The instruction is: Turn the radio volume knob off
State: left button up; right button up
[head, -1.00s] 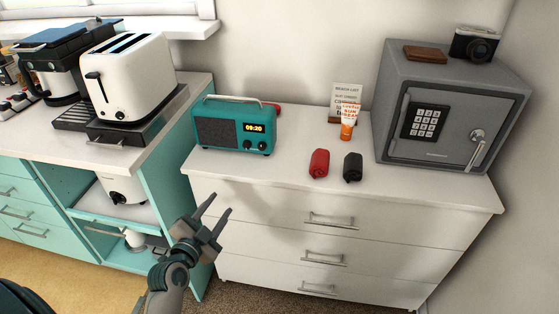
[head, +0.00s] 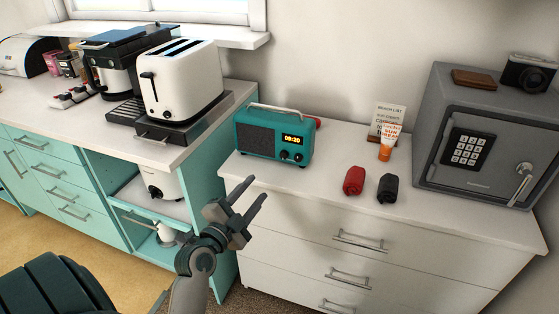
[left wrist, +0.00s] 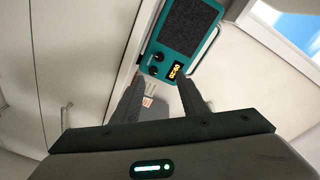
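A teal radio (head: 272,138) with a dark speaker grille, a lit display and a handle stands on the white dresser. Two dark knobs (head: 291,156) sit below its display; I cannot tell which one is the volume knob. My left gripper (head: 251,195) is open and empty, in front of the dresser and below the radio, apart from it. In the left wrist view the radio (left wrist: 187,24) and its knobs (left wrist: 155,63) show beyond the open fingers (left wrist: 163,95). My right gripper is not in view.
An orange-and-white tube (head: 388,145), a card and a grey safe (head: 470,135) stand farther right. A white toaster (head: 180,82) is on the counter at left.

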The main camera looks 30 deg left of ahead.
aim_at(283, 156)
pick_arm(q)
jog(key=w, duration=0.4)
jog(key=w+a+p, duration=0.1)
jog(key=w, duration=0.4)
jog(key=w+p, duration=0.1)
jog(key=w, duration=0.4)
jog(key=shift+a, duration=0.3)
jog(key=shift+w+a, duration=0.1)
jog(key=shift+w, duration=0.65)
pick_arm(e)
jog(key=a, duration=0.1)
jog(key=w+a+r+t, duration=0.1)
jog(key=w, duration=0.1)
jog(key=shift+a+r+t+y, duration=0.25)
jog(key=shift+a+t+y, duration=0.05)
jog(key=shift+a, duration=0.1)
pick_arm(q)
grip_shut()
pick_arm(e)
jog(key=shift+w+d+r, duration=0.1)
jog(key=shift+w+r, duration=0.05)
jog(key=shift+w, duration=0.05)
